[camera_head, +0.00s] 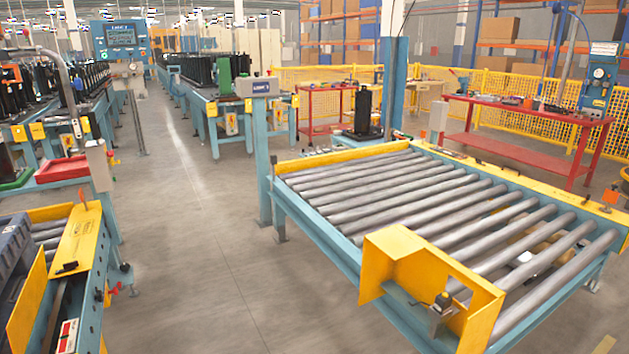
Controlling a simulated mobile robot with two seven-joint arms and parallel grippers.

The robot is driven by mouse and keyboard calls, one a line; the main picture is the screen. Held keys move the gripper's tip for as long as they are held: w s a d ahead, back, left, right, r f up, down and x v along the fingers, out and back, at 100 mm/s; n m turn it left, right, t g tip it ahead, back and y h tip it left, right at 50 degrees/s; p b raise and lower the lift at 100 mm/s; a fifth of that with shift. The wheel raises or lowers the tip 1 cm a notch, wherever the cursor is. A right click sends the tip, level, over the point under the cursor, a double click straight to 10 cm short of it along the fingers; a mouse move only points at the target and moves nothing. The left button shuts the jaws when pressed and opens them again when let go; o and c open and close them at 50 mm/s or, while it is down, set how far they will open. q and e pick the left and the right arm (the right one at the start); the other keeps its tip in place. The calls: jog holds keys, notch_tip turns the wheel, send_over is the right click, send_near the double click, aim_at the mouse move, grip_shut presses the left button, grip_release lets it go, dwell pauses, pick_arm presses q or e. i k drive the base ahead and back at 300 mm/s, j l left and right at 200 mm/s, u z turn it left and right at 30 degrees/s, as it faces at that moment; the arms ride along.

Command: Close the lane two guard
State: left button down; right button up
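A yellow guard panel (415,265) stands upright at the near end of the roller conveyor (430,195), with a bent flange on its left. A small latch or knob (441,301) sits on a plate at its front. A second yellow panel (78,242) stands on the left conveyor frame (65,300), with a dark handle or latch on it. I cannot tell which panel is the lane two guard. Neither of my grippers is in view.
A dark crate (14,258) sits at the far left edge. Open grey floor (215,260) runs between the two conveyors. A red workbench (520,130) stands behind the roller conveyor, before a yellow fence (495,90). A control screen (121,38) stands on a post at back left.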

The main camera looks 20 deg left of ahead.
aim_at(18, 328)
jog(key=i+u, duration=1.3)
jog(key=i+l+u, duration=0.1)
jog(key=i+u, duration=0.3)
jog(key=i+l+u, duration=0.1)
jog(key=i+u, duration=0.3)
jog(key=i+l+u, duration=0.25)
jog(key=i+u, duration=0.2)
jog(key=i+l+u, duration=0.4)
jog(key=i, duration=0.55)
